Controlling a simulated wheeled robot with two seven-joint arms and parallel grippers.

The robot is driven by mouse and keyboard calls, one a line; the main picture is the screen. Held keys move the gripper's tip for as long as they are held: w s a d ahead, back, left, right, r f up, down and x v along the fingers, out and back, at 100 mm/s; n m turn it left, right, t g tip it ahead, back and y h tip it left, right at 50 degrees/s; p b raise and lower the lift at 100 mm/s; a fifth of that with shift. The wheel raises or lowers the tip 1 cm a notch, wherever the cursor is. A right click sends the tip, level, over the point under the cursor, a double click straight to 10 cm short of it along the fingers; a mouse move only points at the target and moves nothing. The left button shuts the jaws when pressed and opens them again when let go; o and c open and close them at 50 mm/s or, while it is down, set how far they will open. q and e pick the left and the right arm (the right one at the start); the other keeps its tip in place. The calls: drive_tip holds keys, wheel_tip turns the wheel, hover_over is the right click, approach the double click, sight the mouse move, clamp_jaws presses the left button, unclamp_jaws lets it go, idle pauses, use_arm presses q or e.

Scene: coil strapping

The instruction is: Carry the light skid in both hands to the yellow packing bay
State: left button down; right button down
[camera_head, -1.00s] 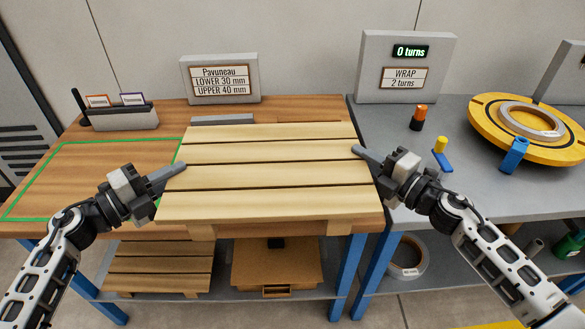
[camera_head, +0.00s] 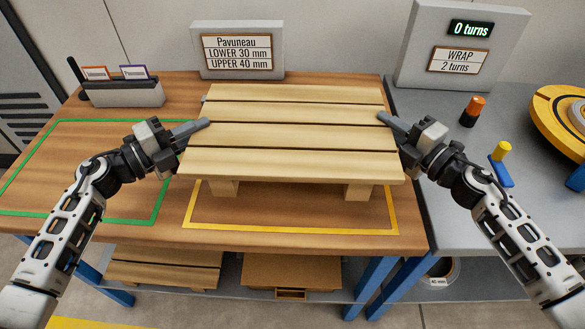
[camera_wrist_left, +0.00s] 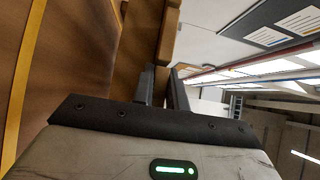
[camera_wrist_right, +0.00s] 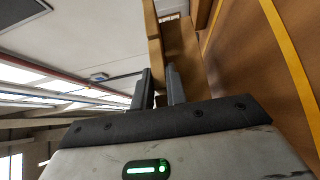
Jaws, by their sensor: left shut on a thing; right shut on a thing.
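The light skid (camera_head: 290,133), a pale slatted wooden deck on short feet, is level over the workbench in the head view. My left gripper (camera_head: 203,124) is shut on its left edge, and my right gripper (camera_head: 384,119) is shut on its right edge. Both wrist views show the jaws closed on the skid's edge wood (camera_wrist_left: 168,38) (camera_wrist_right: 152,38). The yellow packing bay (camera_head: 290,230) is a yellow outline on the bench. Its front part shows below the skid; its back is hidden under the deck. I cannot tell whether the feet touch the bench.
A green outlined area (camera_head: 90,212) lies left on the bench. A Pavuneau sign (camera_head: 238,50) and a card holder (camera_head: 122,93) stand behind. The grey table (camera_head: 470,215) at right carries an orange-topped post (camera_head: 471,111), a blue-and-yellow clamp (camera_head: 501,165) and a yellow turntable (camera_head: 550,110).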

use_arm(q)
drive_tip(key=shift+a+f, duration=0.1)
drive_tip(key=shift+f, duration=0.45)
use_arm(e)
drive_tip(key=shift+d+f, duration=0.15)
drive_tip(key=shift+f, duration=0.4)
use_arm(q)
drive_tip(key=shift+r, duration=0.1)
use_arm(e)
drive_tip(key=shift+r, duration=0.1)
use_arm(q)
drive_tip(key=shift+s, duration=0.1)
use_arm(e)
drive_tip(key=shift+s, duration=0.1)
